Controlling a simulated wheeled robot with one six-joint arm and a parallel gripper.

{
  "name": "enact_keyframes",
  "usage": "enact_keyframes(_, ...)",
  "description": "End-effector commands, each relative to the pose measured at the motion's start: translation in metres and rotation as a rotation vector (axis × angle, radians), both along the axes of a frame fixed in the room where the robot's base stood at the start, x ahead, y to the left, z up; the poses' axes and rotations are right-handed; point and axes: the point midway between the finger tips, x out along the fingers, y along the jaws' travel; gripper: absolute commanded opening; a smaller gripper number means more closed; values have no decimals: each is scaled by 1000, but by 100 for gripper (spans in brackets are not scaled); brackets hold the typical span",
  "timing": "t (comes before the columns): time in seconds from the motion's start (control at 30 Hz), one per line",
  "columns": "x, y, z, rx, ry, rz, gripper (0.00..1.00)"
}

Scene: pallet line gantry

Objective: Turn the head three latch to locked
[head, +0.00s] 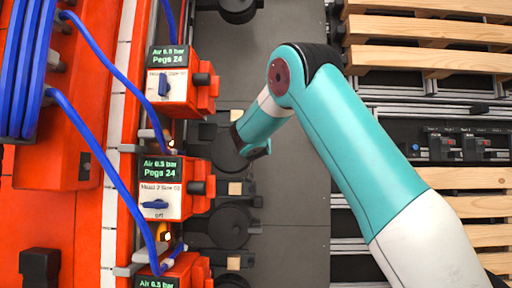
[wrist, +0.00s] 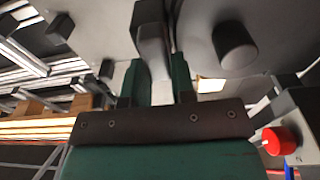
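In the head view, a red unit (head: 165,190) with a white plate reads "Head 2" and has a horizontal blue latch (head: 155,204) above "OFF". The unit above it (head: 170,88) has an upright blue latch (head: 163,84); its head number is too small to read surely. A third unit (head: 172,280) is cut off at the bottom edge, its latch out of view. My gripper (head: 260,150) is right of the units, over a grey disc. In the wrist view its green fingers (wrist: 158,68) are apart, with a dark grey bar (wrist: 152,40) showing between and beyond them; contact is unclear.
Blue hoses (head: 90,140) loop across the red machine beside the units. Round grey discs (head: 230,226) line the dark deck. Wooden slats (head: 430,60) lie at right, with a dark control panel (head: 460,145). A red button (wrist: 278,140) shows at right in the wrist view.

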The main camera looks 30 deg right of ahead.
Motion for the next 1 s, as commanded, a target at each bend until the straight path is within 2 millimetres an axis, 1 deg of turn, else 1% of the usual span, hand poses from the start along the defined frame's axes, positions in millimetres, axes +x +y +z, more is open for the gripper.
enact_keyframes(0.03,0,0,0,0,0,0,12)
enact_keyframes(0.1,0,0,0,0,0,0,0)
enact_keyframes(0.37,0,0,-2,13,-9,-7,0)
enact_keyframes(0.57,-1,-1,-6,69,-50,-45,0)
enact_keyframes(0.77,-2,-2,-10,177,-127,-114,0)
enact_keyframes(1.0,-4,-5,-11,344,-238,-220,0)
